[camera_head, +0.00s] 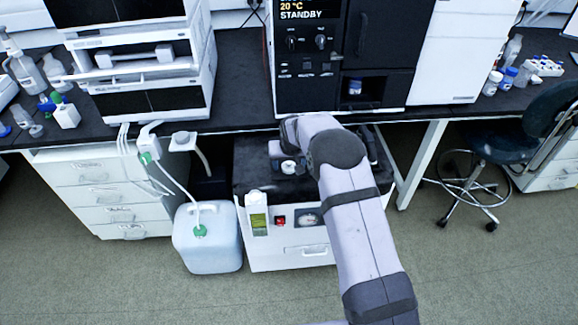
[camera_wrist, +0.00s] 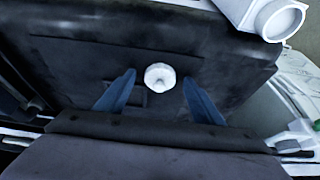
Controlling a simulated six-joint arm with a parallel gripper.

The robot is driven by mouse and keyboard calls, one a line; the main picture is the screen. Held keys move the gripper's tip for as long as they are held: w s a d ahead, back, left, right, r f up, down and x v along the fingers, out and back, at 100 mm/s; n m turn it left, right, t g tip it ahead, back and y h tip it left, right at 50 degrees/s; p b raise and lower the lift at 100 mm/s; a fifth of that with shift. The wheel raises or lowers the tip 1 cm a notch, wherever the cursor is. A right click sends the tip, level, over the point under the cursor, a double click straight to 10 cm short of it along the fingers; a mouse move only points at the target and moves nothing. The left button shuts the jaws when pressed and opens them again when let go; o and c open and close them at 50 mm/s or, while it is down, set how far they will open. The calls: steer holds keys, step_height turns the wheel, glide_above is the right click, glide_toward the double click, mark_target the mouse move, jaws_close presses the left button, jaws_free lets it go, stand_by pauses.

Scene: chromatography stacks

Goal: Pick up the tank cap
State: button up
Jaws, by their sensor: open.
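A small round white cap (camera_wrist: 160,77) with a raised centre lies on a dark surface in the wrist view. The head view shows it as a small white disc (camera_head: 288,167) on the black top of a low white cabinet. My gripper (camera_wrist: 159,90) is open, with one blue finger on each side of the cap and a gap to each. I cannot tell how high the fingertips are above the surface. A whitish tank (camera_head: 208,250) stands on the floor left of the cabinet.
A white container with a green label (camera_head: 257,213) is at the cabinet's front left. The low cabinet (camera_head: 290,258) sits under the bench, with my arm reaching over it. A black instrument (camera_head: 305,65) stands on the bench above. A stool (camera_head: 500,145) is at right.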

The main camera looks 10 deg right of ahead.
steer(key=c, duration=1.1)
steer(key=shift+r, duration=0.1)
